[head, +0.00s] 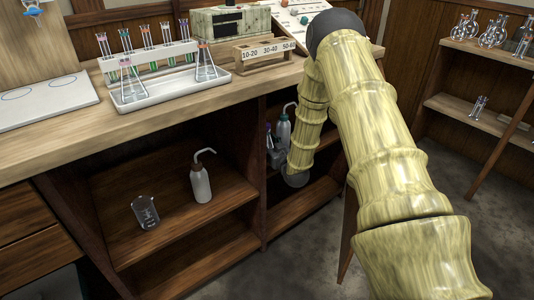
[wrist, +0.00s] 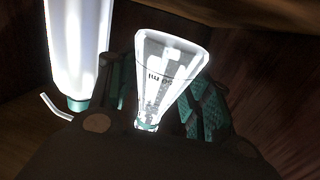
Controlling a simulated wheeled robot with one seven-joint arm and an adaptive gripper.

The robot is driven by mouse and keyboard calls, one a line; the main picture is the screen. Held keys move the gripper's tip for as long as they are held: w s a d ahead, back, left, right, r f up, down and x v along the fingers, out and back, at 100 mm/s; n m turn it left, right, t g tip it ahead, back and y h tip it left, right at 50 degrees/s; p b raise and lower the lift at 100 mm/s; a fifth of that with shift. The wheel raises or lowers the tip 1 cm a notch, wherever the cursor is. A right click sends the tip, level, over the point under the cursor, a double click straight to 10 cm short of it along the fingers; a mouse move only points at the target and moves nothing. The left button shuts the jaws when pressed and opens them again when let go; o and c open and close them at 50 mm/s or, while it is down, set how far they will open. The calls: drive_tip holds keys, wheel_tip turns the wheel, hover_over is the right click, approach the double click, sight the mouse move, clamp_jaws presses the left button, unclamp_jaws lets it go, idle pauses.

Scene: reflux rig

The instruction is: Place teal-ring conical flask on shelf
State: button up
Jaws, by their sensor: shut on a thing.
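The conical flask (wrist: 172,62) is clear glass with dark volume print, and a teal band shows around its neck. In the wrist view it sits between the teal-padded fingers of my gripper (wrist: 167,90), which is shut on it. Its wide base points away from the wrist camera. In the head view my arm reaches down into the right-hand compartment under the bench, where the lower shelf (head: 300,212) shows. My gripper and the flask are mostly hidden there behind my arm and in shadow. I cannot tell whether the flask touches the shelf.
A white wash bottle with a teal cap (wrist: 78,50) stands close beside the flask. In the left compartment are a beaker (head: 146,212) and another wash bottle (head: 200,182). A divider (head: 250,180) separates the compartments. The bench top (head: 60,128) overhangs and holds a tube rack and flasks.

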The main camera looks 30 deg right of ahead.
drive_tip(key=shift+f+b, duration=0.55)
drive_tip(key=shift+f, duration=1.25)
drive_tip(key=shift+s, duration=0.1)
drive_tip(key=o, duration=1.1)
drive_tip(key=s+p, duration=0.1)
drive_tip(key=s, duration=0.3)
drive_tip(key=s+a+p, duration=0.1)
drive_tip(key=s, duration=0.7)
drive_tip(key=shift+a+r+p, duration=0.15)
drive_tip(key=shift+r+p, duration=0.15)
drive_tip(key=shift+p, duration=0.1)
